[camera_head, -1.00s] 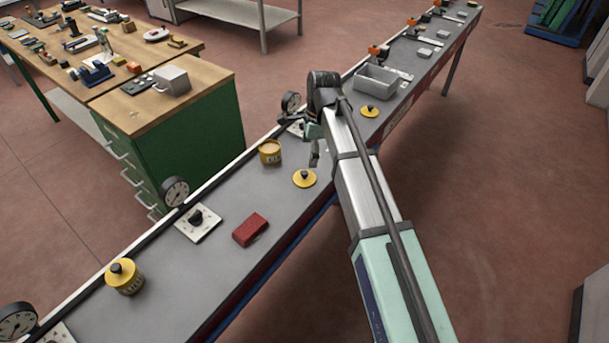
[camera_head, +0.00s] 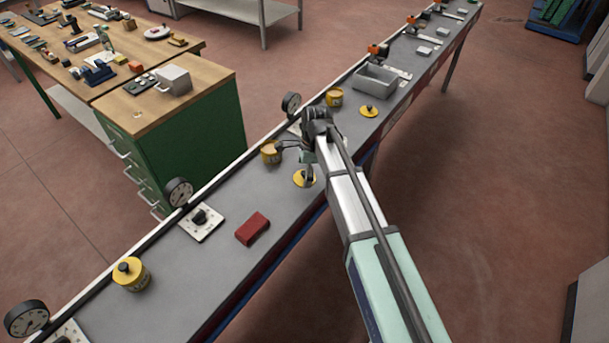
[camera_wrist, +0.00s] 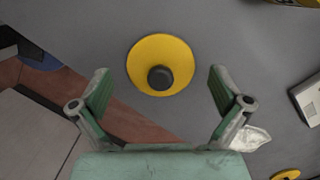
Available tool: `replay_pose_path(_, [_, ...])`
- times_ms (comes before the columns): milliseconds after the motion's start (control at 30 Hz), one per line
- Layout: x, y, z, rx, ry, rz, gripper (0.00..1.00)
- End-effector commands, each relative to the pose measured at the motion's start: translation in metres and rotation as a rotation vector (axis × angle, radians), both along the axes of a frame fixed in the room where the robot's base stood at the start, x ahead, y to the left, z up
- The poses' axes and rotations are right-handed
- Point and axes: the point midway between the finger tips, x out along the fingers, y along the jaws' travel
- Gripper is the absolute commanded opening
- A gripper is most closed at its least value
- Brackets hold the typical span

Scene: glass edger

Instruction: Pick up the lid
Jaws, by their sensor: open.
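A flat yellow lid with a black knob (camera_head: 298,180) lies on the grey bench top, partly hidden behind a finger of my gripper in the head view. In the wrist view the lid (camera_wrist: 160,64) lies ahead of the fingers, centred between them, with its knob upward. My gripper (camera_wrist: 160,76) is open and empty, one finger to each side of the lid. In the head view my gripper (camera_head: 296,160) hangs over the lid. An open yellow tin (camera_head: 270,153) stands just left of it. I cannot tell the exact height above the lid.
The long bench (camera_head: 190,270) also holds a red block (camera_head: 252,228), a lidded yellow tin (camera_head: 130,273), a plate with a knob (camera_head: 201,222), a grey bin (camera_head: 376,81), another yellow lid (camera_head: 369,111) and another tin (camera_head: 335,97). Gauges line its back edge.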

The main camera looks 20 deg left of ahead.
Motion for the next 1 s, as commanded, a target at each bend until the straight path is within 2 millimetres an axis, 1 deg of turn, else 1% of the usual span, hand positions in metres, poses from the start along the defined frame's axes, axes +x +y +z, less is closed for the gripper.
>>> replay_pose_path(267, [0.0000,0.0004,-0.0028,0.000,-0.001,0.000,1.00])
replay_pose_path(300, [0.0000,0.0004,-0.0028,0.000,-0.001,0.000,0.93])
replay_pose_path(367, [0.0000,0.0004,-0.0027,0.000,-0.001,0.000,0.72])
replay_pose_path(400, [0.0000,0.0004,-0.0027,0.000,-0.001,0.000,0.57])
replay_pose_path(467, [0.0000,0.0003,-0.0026,0.000,-0.001,0.000,0.36])
replay_pose_path(500, [0.0000,0.0002,-0.0027,0.000,-0.001,0.000,0.23])
replay_pose_path(600, [0.0000,0.0002,-0.0031,0.000,-0.001,0.000,0.01])
replay_pose_path(1000, [-0.0001,0.0000,-0.0038,-0.001,0.000,0.000,0.01])
